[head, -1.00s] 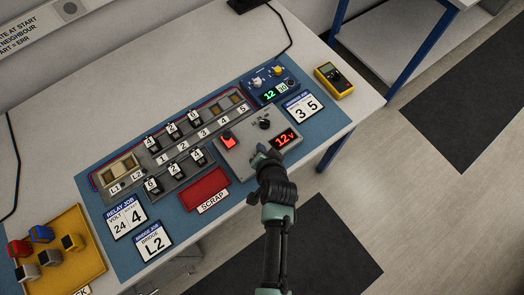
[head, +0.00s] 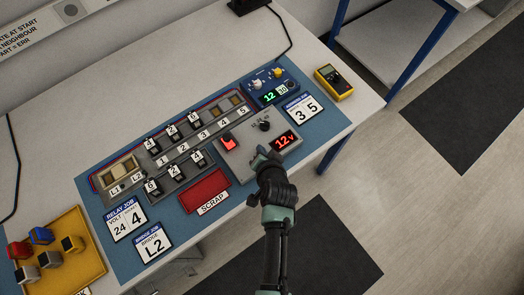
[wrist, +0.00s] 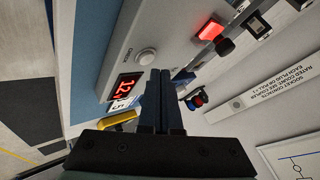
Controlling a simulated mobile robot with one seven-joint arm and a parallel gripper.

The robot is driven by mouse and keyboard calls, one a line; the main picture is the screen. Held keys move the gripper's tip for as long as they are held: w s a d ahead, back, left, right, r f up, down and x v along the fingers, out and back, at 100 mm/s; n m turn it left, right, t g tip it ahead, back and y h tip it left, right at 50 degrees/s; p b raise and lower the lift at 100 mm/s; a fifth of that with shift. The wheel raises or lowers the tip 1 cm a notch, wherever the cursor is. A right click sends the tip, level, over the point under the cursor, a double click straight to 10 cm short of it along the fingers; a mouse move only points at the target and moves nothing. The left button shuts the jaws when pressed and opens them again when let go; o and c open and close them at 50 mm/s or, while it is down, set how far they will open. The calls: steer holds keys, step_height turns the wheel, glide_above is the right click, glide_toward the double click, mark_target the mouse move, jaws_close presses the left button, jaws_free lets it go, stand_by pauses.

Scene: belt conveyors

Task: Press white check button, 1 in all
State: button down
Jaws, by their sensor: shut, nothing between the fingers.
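The white check button (wrist: 146,57) is a round pale button on the grey control box (wrist: 120,30) in the wrist view. In the head view my gripper and wrist hide it on the box (head: 240,158). My gripper (head: 262,152) is over the front edge of that box, below the red 12V display (head: 284,140). In the wrist view the fingers (wrist: 161,72) are together and empty, with their tips just beside and below the button. I cannot tell whether they touch it.
A lit red switch (head: 229,143) and a black knob (head: 264,126) are on the same box. A red scrap tray (head: 204,187) lies to its left. A blue supply box (head: 270,84) and a yellow meter (head: 334,83) stand behind.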

stand_by(0.8)
steer(key=shift+f+b, duration=0.35)
steer(key=shift+f, duration=0.1)
steer(key=shift+f+b, duration=0.3)
steer(key=shift+f, duration=0.1)
stand_by(0.5)
steer(key=shift+r, duration=0.15)
steer(key=shift+r+p, duration=0.65)
steer(key=shift+p, duration=0.15)
steer(key=shift+r, duration=0.1)
step_height(320, 180, up, 5)
steer(key=p, duration=0.4)
steer(key=shift+p, duration=0.3)
